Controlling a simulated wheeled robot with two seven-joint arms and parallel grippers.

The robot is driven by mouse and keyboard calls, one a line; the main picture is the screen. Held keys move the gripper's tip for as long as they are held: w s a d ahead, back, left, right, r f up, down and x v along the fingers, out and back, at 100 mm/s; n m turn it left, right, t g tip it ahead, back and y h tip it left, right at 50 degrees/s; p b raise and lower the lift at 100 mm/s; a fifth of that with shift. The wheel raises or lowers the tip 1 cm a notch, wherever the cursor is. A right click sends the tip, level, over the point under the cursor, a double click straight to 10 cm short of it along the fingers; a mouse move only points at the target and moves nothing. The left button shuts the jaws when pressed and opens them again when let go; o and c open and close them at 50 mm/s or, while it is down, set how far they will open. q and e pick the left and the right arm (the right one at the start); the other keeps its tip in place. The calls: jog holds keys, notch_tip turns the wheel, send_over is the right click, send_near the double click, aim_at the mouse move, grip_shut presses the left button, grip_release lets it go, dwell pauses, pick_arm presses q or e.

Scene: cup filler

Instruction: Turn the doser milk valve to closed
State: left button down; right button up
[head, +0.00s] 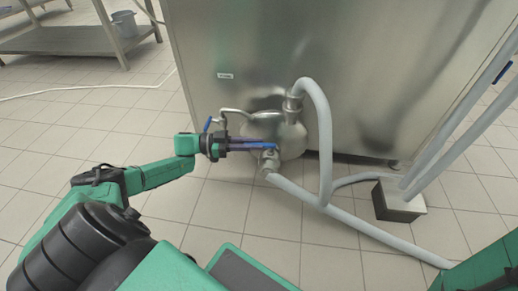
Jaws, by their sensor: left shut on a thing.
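A steel doser vessel (292,137) stands low against the front of a large steel cabinet. A valve (269,160) with a blue lever (270,147) sits at its lower front, where a grey hose joins. My left gripper (258,146) reaches in from the left and is shut on this blue lever, which lies roughly level, pointing left. The fingers hide part of the lever. A second blue handle (208,124) is on a thin steel pipe to the left of the vessel, just above my gripper. My right gripper is out of view.
A thick grey hose (325,130) loops over the vessel's right side. Another hose (350,230) runs along the floor to the lower right. A small steel box (398,203) stands at the right. The tiled floor on the left is mostly clear.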

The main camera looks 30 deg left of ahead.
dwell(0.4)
pick_arm(q)
jog(key=c, duration=0.8)
grip_release()
jog(key=shift+w, duration=0.1)
